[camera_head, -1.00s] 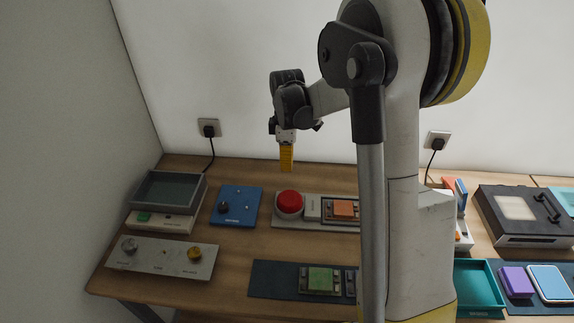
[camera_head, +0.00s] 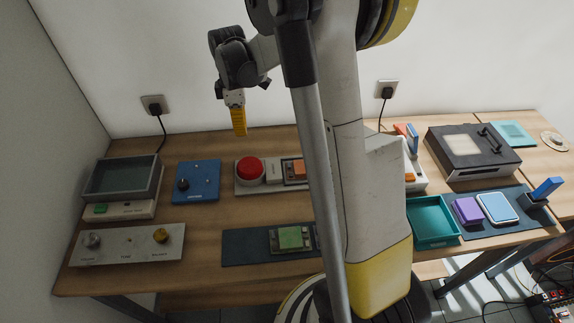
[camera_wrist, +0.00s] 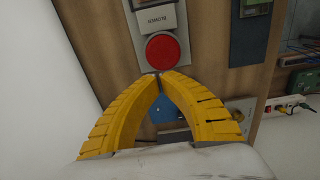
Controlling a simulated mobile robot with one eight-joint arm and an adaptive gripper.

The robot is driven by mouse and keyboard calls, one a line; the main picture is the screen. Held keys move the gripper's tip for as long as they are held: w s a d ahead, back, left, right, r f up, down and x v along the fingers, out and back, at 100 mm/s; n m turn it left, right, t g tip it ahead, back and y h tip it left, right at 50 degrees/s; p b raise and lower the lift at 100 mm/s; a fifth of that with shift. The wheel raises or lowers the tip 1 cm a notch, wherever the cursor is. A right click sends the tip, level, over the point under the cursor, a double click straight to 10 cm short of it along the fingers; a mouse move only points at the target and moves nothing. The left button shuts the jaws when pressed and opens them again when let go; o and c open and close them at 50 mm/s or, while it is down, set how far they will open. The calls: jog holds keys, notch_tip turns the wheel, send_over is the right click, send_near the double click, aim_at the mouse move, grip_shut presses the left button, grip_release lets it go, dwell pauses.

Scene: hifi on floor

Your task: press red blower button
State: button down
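The red button (camera_head: 250,170) is a round dome on a pale grey panel (camera_head: 241,188) at the back of the table. In the wrist view the red button (camera_wrist: 163,52) sits just beyond my fingertips, below a white block with upside-down lettering (camera_wrist: 155,18). My gripper (camera_head: 239,134) has yellow fingers pointing down and shows above the button, slightly left of it. In the wrist view the fingertips of my gripper (camera_wrist: 158,76) meet with nothing between them. A gap shows between fingertips and button in the head view.
A blue panel with a dark knob (camera_head: 197,182) lies left of the button. An orange-topped unit (camera_head: 294,170) is to its right, partly behind my arm. A grey tray (camera_head: 122,178) stands at the left, a knob panel (camera_head: 128,244) in front, and a green-screened device (camera_head: 290,238) nearer.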

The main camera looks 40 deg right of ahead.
aim_at(248, 163)
jog(key=shift+s+r, duration=0.2)
jog(key=shift+r, duration=0.4)
jog(key=shift+f, duration=0.1)
notch_tip(248, 163, down, 14)
jog(key=b, duration=0.4)
jog(key=shift+b, duration=0.35)
